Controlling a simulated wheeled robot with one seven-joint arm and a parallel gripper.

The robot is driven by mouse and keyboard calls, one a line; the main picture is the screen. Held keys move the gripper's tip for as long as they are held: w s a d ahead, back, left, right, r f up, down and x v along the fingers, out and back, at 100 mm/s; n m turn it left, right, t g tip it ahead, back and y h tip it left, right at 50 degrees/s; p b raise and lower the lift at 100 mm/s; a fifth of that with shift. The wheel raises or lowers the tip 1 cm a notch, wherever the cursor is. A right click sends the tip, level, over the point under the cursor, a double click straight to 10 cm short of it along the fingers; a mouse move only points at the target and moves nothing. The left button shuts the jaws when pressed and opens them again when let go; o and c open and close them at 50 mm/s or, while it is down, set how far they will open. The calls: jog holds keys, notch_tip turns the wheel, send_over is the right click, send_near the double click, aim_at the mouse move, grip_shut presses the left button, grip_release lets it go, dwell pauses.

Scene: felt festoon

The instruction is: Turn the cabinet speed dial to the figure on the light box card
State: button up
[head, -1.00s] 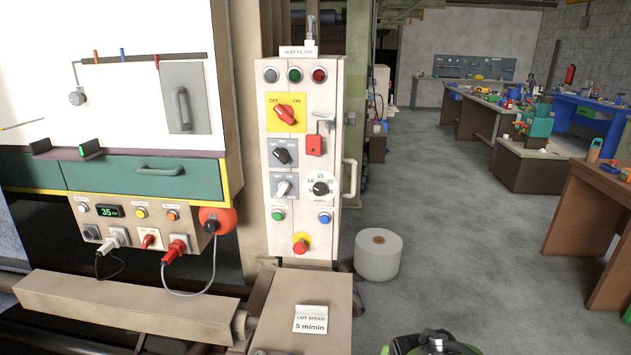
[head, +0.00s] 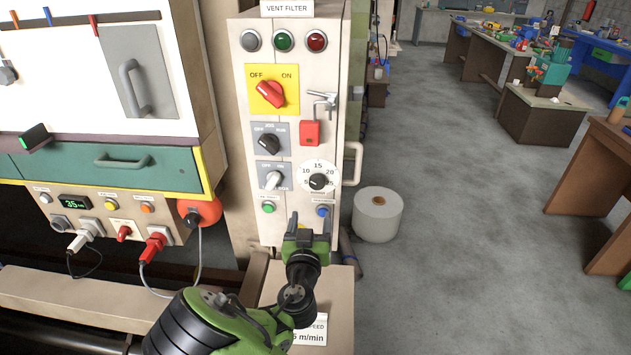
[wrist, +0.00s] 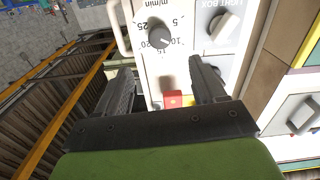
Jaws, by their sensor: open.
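The speed dial (head: 317,181) is a black knob on a white round scale marked 5 to 25, on the right of the cream cabinet (head: 290,110). It also shows upside down in the wrist view (wrist: 160,37), where its pale mark seems to point near 10. The card (head: 316,328) on the beige box is partly hidden by my arm; "m/min" still shows. My gripper (head: 309,226) is open and empty, in front of the cabinet below the dial. In the wrist view my gripper (wrist: 160,76) has its fingers spread, with the dial beyond the tips.
A red padlock-like block (head: 310,132) hangs above, and a cabinet handle (head: 353,163) stands out at right.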

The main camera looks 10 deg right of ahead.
aim_at(317, 186)
jog(key=p+x, duration=0.4)
jog(key=x, duration=0.8)
jog(key=shift+w+d+f, duration=0.1)
jog(key=shift+w+d, duration=0.05)
jog(key=shift+w, duration=0.2)
jog(key=shift+s, duration=0.1)
jog(key=c, duration=1.1)
jog(key=shift+o, duration=0.2)
